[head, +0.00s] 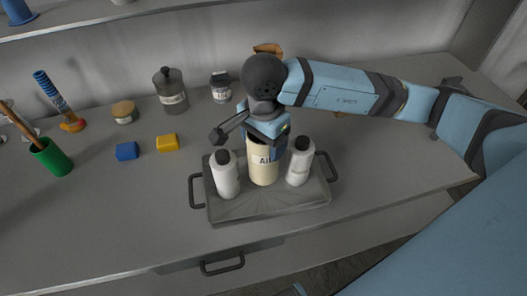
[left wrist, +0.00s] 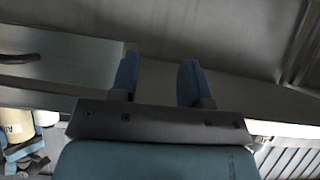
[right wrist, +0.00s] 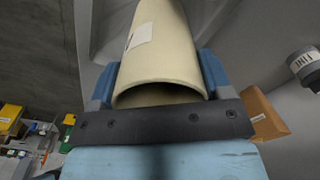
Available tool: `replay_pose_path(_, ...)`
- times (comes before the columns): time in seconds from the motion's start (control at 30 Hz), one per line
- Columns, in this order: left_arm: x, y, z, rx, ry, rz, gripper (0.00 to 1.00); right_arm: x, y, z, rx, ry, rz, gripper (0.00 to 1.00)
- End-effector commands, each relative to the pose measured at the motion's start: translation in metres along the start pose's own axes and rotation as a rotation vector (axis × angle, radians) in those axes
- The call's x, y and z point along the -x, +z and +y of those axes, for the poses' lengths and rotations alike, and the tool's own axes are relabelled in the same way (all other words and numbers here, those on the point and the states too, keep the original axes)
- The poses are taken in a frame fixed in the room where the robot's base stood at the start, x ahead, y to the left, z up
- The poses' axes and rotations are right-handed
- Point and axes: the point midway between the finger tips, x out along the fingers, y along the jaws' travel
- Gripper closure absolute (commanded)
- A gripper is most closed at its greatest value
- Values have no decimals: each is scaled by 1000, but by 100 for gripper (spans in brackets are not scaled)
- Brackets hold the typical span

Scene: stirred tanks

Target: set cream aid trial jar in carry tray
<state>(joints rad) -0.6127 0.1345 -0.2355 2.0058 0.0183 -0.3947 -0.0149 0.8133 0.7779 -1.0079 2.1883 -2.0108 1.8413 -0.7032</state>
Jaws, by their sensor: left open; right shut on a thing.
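The cream aid trial jar (head: 263,168), with a label starting "AI", stands upright over the carry tray (head: 230,211) between two white bottles. My right gripper (head: 265,140) is shut on its upper part. I cannot tell whether the jar's base touches the tray floor. In the right wrist view the cream jar (right wrist: 160,55) lies between both blue fingers, with its open rim toward the camera. The grey tray has a handle at each end. My left gripper (left wrist: 158,82) is open and empty, away from the tray; it shows only in the left wrist view.
A left white bottle (head: 226,178) and a right white bottle (head: 299,165) stand in the tray, close beside the jar. Behind are a blue block (head: 127,151), a yellow block (head: 167,143) and a dark lidded jar (head: 171,93). A green cup (head: 52,158) stands at the left.

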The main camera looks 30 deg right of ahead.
Motion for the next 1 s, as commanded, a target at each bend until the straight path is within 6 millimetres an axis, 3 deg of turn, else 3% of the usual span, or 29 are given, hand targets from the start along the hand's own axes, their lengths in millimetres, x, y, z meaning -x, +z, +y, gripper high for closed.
replay_pose_path(0.37,1,-1,-1,-3,-1,-2,57,-42,0,1,-1,3,-1,66)
replay_pose_path(0.77,-3,6,-2,-1,-1,-6,57,-51,0,0,0,0,1,66)
replay_pose_path(0.8,-2,5,-1,-1,-1,-9,57,-49,0,0,0,0,0,21)
replay_pose_path(0.9,-2,4,-1,-1,-1,-10,57,-48,0,0,0,1,0,2)
replay_pose_path(1.0,-1,3,-1,-1,-1,-8,57,-48,0,0,0,1,0,2)
